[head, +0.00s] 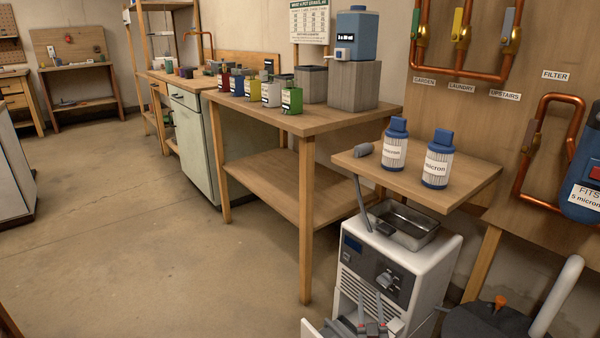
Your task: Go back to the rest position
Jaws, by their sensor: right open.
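My right gripper (371,316) is at the bottom edge of the head view, low in front of a white appliance. Its grey fingers with red parts point up, apart, with nothing visible between them. Much of it is cut off by the frame edge. My left gripper is not in view.
The white appliance (410,290) carries a metal tray (407,222). Behind it, a small wooden shelf (465,188) holds two blue-capped filter bottles (395,145). A wooden table (300,118) with coloured cans stands further back. Copper pipes (520,170) line the right wall. Open floor (140,240) lies left.

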